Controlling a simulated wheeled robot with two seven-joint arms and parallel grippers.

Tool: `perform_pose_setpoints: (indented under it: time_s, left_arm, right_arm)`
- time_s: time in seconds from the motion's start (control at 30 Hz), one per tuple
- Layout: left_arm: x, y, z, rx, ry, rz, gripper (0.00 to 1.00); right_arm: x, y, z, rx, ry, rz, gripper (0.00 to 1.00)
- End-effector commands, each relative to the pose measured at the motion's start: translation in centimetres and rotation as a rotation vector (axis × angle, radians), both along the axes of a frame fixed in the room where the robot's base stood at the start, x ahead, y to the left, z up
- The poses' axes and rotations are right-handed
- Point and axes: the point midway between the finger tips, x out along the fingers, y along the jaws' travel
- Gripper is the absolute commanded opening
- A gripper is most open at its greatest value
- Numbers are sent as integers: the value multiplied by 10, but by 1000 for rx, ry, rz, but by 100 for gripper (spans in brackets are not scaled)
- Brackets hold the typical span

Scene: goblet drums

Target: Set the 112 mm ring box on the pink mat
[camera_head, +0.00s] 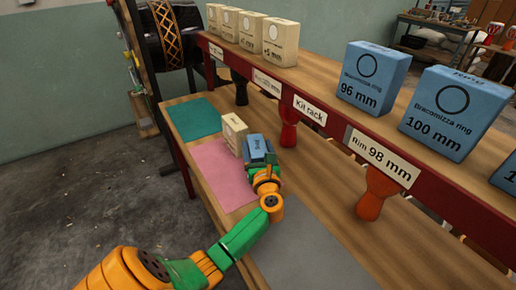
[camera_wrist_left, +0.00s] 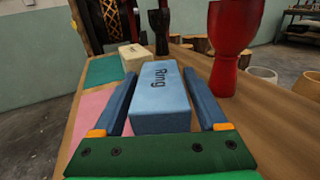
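A blue ring box (camera_head: 258,147) is at the right side of the pink mat (camera_head: 214,170), its number not readable. In the left wrist view this box (camera_wrist_left: 160,95) lies between the two blue fingers of my left gripper (camera_wrist_left: 162,98), with "Ring" on its top. Narrow gaps show between the fingers and the box sides, so the gripper looks open around it. The mat (camera_wrist_left: 88,112) shows to the left of the fingers there; bare wood shows to the right. Whether the box's underside touches anything is hidden. My right gripper is not in view.
A cream box (camera_head: 234,134) stands close beside the blue one, behind it in the wrist view. A teal mat (camera_head: 193,118) and a grey mat (camera_head: 305,250) lie on the bench. A rack above holds blue boxes marked 96 (camera_head: 372,78) and 100 mm (camera_head: 452,108); goblet drums (camera_head: 376,190) stand below.

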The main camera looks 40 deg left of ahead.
Motion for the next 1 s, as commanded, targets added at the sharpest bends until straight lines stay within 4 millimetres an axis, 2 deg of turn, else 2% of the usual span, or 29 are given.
perform_pose_setpoints:
  time_s: [0.4,0.8,1.0]
  left_arm:
    - [-1,-2,6,0,0,-1,92]
    - [-57,-71,1,-4,0,-1,92]
    - [-73,-91,2,-1,0,0,92]
  right_arm:
    - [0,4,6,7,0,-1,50]
    - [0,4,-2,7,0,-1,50]
    - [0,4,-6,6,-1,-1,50]
